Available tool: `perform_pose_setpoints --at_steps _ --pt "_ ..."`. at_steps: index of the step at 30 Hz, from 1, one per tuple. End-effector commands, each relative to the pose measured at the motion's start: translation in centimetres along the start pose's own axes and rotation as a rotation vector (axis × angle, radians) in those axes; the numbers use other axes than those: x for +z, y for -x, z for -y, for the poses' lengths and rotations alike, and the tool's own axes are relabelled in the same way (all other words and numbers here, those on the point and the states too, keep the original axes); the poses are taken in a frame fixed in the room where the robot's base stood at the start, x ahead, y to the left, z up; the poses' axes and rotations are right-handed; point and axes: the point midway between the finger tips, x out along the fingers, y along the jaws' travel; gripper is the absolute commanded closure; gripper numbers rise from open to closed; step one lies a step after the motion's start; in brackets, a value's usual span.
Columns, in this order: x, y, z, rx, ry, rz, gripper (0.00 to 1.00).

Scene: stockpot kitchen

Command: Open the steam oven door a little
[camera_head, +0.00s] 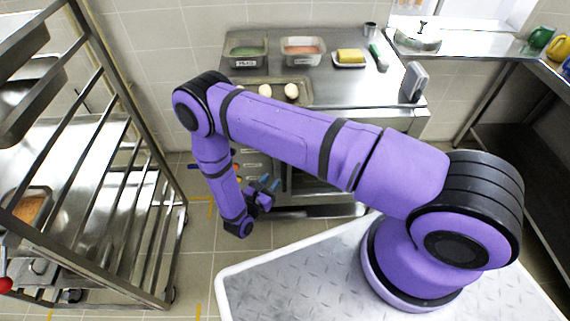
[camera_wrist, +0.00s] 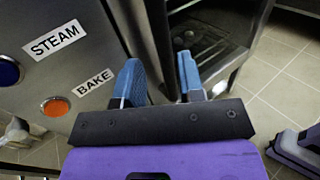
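The steam oven's steel front shows close up in the wrist view, with a dark door window (camera_wrist: 205,42) to the right of its control panel (camera_wrist: 98,72). A dark upright bar, which looks like the door handle (camera_wrist: 157,32), runs down towards the gap between my fingers. My gripper (camera_wrist: 160,82) has its two blue fingers apart, low at the oven front. I cannot tell whether either finger touches the bar, or whether the door is ajar. In the head view my gripper (camera_head: 268,184) is small and my arm hides much of the oven front.
The panel has a blue button (camera_wrist: 8,70) by a STEAM label and an orange button (camera_wrist: 55,106) by a BAKE label. A steel rack (camera_head: 150,190) stands at left. Trays and food sit on the counter (camera_head: 340,85). Tiled floor (camera_head: 200,265) lies clear beside my gripper.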

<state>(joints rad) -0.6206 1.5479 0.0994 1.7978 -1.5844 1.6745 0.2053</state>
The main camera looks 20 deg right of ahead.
Motion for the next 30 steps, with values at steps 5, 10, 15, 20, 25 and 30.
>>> perform_pose_setpoints --at_steps 5,10,15,20,25,30 --pt "-0.5 -0.6 0.1 0.012 0.005 0.002 0.64" --pt "-0.4 -3.0 0.2 0.008 0.005 0.001 0.64" --pt "-0.4 -6.1 0.1 0.007 0.004 0.002 0.64" --pt "-0.4 -8.6 0.1 0.008 0.005 0.001 0.64" --pt "-0.4 -10.1 0.0 0.01 0.005 0.0 0.64" --pt "-0.4 -10.6 0.0 0.01 0.005 0.0 0.64"
